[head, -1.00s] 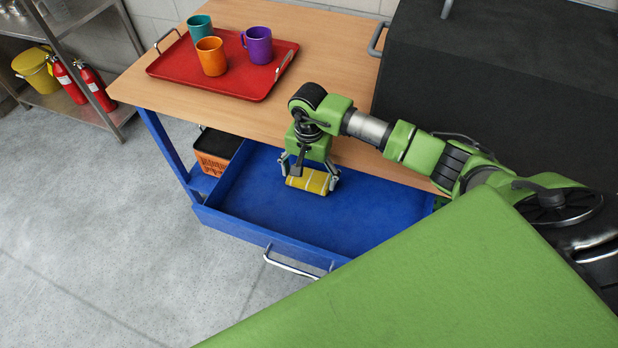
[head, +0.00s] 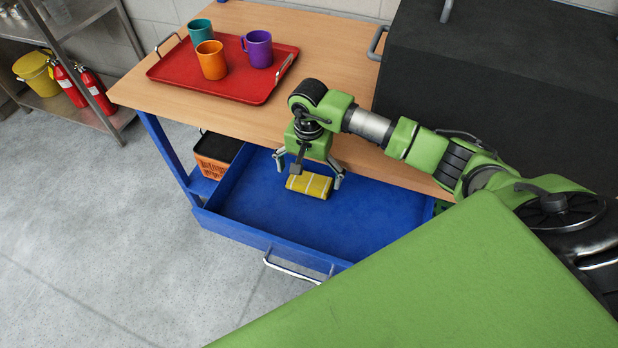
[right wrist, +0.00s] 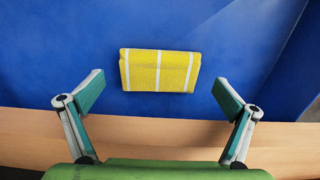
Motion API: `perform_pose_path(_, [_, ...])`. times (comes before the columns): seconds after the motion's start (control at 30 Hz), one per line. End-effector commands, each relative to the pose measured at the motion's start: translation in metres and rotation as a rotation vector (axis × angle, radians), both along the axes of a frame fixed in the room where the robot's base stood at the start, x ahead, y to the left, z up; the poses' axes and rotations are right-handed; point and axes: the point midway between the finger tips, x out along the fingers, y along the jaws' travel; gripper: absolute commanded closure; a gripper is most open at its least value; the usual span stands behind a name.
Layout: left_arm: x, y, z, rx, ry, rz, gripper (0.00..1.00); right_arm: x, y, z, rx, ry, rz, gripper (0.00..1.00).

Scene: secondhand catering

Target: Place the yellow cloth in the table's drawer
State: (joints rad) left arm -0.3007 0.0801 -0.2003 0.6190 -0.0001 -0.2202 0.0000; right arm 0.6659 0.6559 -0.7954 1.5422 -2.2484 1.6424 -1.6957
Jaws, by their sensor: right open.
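The yellow cloth (head: 310,185), folded and with white stripes, lies in the open blue drawer (head: 345,225) of the table (head: 245,105). It also shows in the right wrist view (right wrist: 160,70), flat against the blue drawer bottom. My right gripper (head: 308,172) is open above the cloth, its fingers spread wide to either side. In the right wrist view my gripper's fingertips (right wrist: 160,92) stand apart from the cloth, with a clear gap on both sides. My left gripper is not in view.
A red tray (head: 225,85) with an orange mug (head: 211,60), a teal mug (head: 200,32) and a purple mug (head: 258,48) stands on the table. An orange basket (head: 212,165) sits left of the drawer. A black box-like unit (head: 500,100) stands at the right.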

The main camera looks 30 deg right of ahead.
Motion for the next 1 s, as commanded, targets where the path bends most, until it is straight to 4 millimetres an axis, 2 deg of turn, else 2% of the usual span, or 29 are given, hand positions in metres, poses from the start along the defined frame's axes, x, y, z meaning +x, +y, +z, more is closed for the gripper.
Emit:
perform_pose_path(0.2, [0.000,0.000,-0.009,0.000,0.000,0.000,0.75,0.002,-0.001,0.049,-0.001,-0.006,0.002,0.01])
perform_pose_path(0.43, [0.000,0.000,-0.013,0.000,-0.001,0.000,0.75,0.001,0.000,0.089,-0.002,-0.003,0.000,0.01])
perform_pose_path(0.63, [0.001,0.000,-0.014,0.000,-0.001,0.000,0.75,0.000,-0.001,0.102,-0.002,0.001,0.000,0.01])
perform_pose_path(1.0, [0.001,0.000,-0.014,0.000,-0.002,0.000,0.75,0.000,0.000,0.102,-0.001,0.002,0.000,0.01])
